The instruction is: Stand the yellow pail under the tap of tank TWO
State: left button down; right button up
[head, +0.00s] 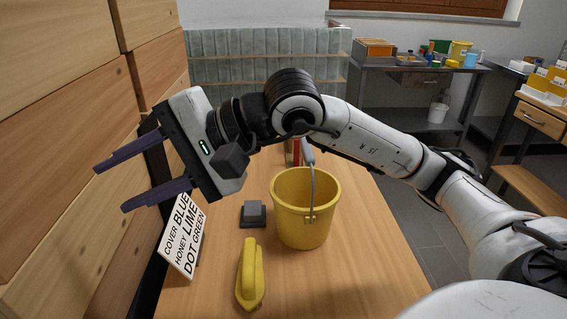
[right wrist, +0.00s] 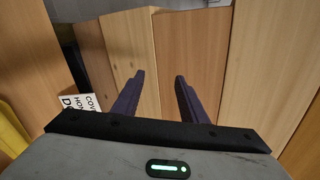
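The yellow pail (head: 290,218) stands upright on the wooden table, right of the middle of the head view, with its handle raised. My right gripper (head: 110,188) is over the left side of the table, to the left of the pail and apart from it. Its dark purple fingers are spread, with nothing between them. In the right wrist view the open fingers (right wrist: 160,78) point at wooden panels. My left gripper is not in view. No tap or tank label TWO can be made out.
Wooden panels (head: 60,110) rise along the left. A word sign (head: 182,237) leans near them. The table's right part is clear. A steel bench (head: 390,70) stands behind.

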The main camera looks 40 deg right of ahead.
jog(key=d+f+n+h, duration=0.1)
jog(key=d+f+h, duration=0.15)
jog(key=d, duration=0.25)
jog(key=d+f+n+h, duration=0.1)
jog(key=d+h, duration=0.2)
jog(key=d, duration=0.2)
jog(key=g+h, duration=0.2)
jog(key=h, duration=0.8)
send_near(308, 148)
jog(key=shift+f+n+b, duration=0.4)
jog(key=shift+f, duration=0.1)
jog(key=b+x, duration=0.1)
jog(key=x, duration=0.3)
jog(key=shift+w+d+f, duration=0.1)
jog(key=shift+w+d, duration=0.05)
jog(key=shift+d, duration=0.1)
jog(key=shift+x, duration=2.8)
jog(key=shift+w, duration=0.15)
jog(key=shift+c, duration=0.3)
grip_shut()
